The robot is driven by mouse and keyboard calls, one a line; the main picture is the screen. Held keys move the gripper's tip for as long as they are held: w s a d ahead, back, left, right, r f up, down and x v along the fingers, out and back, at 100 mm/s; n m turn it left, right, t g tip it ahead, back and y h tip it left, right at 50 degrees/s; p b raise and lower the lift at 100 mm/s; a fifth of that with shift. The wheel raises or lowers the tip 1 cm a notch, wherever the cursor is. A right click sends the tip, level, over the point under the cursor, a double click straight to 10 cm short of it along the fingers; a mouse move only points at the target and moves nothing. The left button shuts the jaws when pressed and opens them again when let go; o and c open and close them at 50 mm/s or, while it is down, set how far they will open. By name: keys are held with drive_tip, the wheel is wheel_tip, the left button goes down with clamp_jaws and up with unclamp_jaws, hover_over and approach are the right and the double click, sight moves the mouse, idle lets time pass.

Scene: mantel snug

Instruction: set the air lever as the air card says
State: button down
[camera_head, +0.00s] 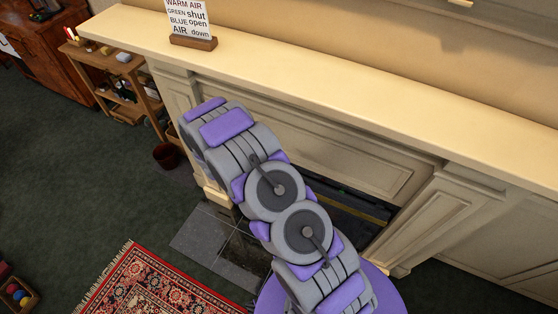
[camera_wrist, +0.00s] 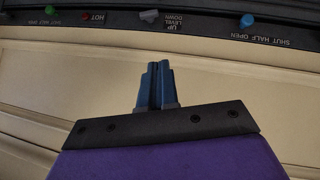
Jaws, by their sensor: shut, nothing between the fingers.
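The air card (camera_head: 187,17) stands upright in a wooden holder on the mantel in the head view; its readable lines say "WARM AIR", "GREEN shut", "BLUE open", "AIR down". In the wrist view a dark control strip runs along the top. The grey lever's exact setting is unclear. My gripper (camera_wrist: 157,66) is shut and empty, below the grey lever and apart from it. My arm hides it in the head view.
The cream mantel shelf (camera_head: 330,75) runs above the fireplace. A wooden shelf unit (camera_head: 118,75) and a dark pot (camera_head: 166,155) stand to the left. A red patterned rug (camera_head: 150,285) lies in front. Green carpet on the left is mostly clear.

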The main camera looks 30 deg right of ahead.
drive_tip(key=shift+s+a+f+b+x, duration=0.25)
drive_tip(key=shift+f+b+x, duration=0.15)
drive_tip(key=shift+x, duration=1.7)
drive_tip(key=shift+s+a+f+b+x, duration=0.15)
drive_tip(key=shift+s+f+b+x, duration=0.25)
drive_tip(key=shift+x, duration=1.75)
drive_tip(key=shift+s+a+f+b+x, duration=0.2)
drive_tip(key=shift+b+x, duration=0.35)
drive_tip(key=shift+x, duration=1.55)
drive_tip(key=shift+w+a+f+g+p, duration=0.1)
drive_tip(key=shift+f+g+p, duration=0.2)
drive_tip(key=shift+p, duration=0.95)
drive_tip(key=shift+f+n, duration=0.1)
drive_tip(key=shift+n, duration=0.2)
drive_tip(key=shift+f+h+p, duration=0.1)
drive_tip(key=shift+h+p, duration=0.2)
drive_tip(key=shift+p, duration=0.1)
drive_tip(key=shift+f+p, duration=0.1)
drive_tip(key=shift+p, duration=0.25)
drive_tip(key=shift+f, duration=0.1)
